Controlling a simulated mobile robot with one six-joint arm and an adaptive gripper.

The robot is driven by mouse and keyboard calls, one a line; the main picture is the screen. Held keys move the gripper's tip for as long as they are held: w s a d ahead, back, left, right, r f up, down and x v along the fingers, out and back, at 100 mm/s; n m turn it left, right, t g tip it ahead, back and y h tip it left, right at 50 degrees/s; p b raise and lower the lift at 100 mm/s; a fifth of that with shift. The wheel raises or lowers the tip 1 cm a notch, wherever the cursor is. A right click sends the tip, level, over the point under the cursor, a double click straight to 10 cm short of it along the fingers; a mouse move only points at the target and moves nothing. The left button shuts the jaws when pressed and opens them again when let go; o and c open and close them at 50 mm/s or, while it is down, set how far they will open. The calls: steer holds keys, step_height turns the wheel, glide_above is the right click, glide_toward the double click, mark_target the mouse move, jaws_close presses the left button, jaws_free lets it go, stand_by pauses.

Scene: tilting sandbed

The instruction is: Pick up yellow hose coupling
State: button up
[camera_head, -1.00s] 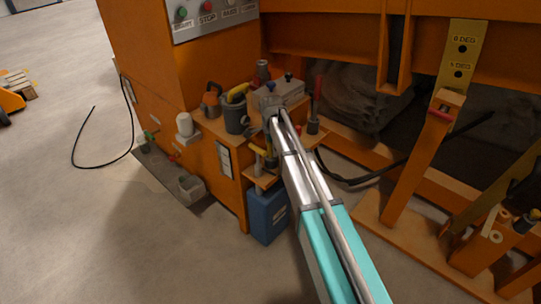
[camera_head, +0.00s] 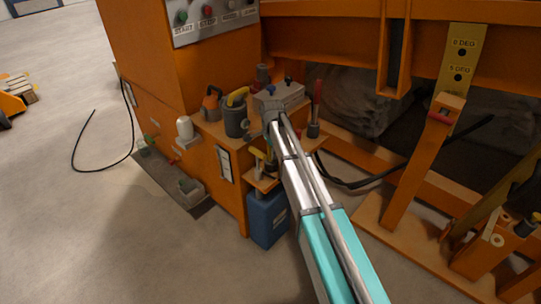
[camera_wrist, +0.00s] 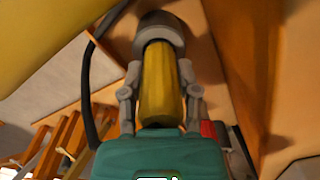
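In the wrist view, the yellow hose coupling (camera_wrist: 159,90) is a yellow cylinder with a wide grey collar at its far end. My gripper (camera_wrist: 160,77) has one grey finger on each side of it. The fingertips are close against its sides, just short of the collar. I cannot tell whether they press on it.
A dark cup (camera_head: 236,120) with a yellow-handled item stands left of my arm's end. The grey box (camera_head: 279,95) and a red-handled tool (camera_head: 316,102) are behind and right. A blue canister (camera_head: 267,218) stands below. Open floor lies to the left.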

jaws_close()
steer(key=shift+r, duration=0.1)
step_height(320, 180, up, 10)
steer(key=p, duration=1)
stand_by(0.8)
